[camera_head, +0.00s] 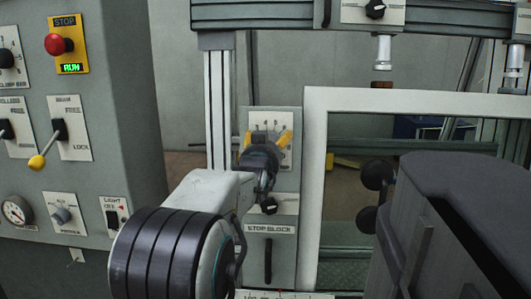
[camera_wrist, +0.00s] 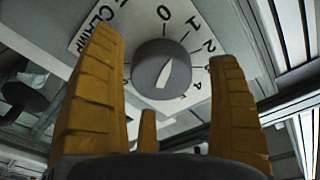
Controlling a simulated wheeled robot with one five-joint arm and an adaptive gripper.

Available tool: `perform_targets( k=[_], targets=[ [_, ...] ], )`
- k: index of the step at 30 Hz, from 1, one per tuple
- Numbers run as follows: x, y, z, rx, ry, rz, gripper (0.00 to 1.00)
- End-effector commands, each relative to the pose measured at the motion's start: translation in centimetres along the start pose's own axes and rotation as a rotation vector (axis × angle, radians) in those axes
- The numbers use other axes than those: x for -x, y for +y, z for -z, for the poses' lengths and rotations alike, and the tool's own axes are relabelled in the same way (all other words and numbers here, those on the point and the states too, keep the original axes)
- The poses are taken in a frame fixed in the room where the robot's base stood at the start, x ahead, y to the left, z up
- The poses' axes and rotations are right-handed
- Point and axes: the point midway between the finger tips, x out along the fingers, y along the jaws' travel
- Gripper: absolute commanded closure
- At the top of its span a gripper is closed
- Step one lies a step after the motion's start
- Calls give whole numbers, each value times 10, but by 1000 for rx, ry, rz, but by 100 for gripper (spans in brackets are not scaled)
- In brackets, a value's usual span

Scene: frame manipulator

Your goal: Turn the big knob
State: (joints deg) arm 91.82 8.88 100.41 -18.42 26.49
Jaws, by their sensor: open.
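A round grey knob (camera_wrist: 162,68) with a white pointer mark sits on a white dial plate (camera_wrist: 118,25) with printed numbers and lettering, in the wrist view. The pointer mark tilts slightly right of upward; the exact number it points at is unclear. My gripper (camera_wrist: 164,48) is open, with one yellow finger left of the knob and one to its right. I see no finger touching the knob, but depth is hard to judge. In the head view, my gripper (camera_head: 265,140) is in front of the dial plate (camera_head: 286,155) on the grey post and hides the knob.
Below is a small black knob (camera_head: 268,205) above a STOP BLOCK panel (camera_head: 285,245). A white frame (camera_head: 315,180) stands close at right. A control cabinet at left carries a red stop button (camera_head: 55,45) and a yellow-tipped lever (camera_head: 38,161).

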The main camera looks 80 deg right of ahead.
Motion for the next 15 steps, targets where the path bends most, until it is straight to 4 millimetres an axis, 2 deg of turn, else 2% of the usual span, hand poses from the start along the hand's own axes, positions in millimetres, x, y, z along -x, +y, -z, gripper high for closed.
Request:
perform_targets(
  k=[5, 15],
  targets=[
    [22, 0, 1, 0, 1, 1, 17],
    [77, -1, 1, 0, 1, 1, 17]
  ],
)
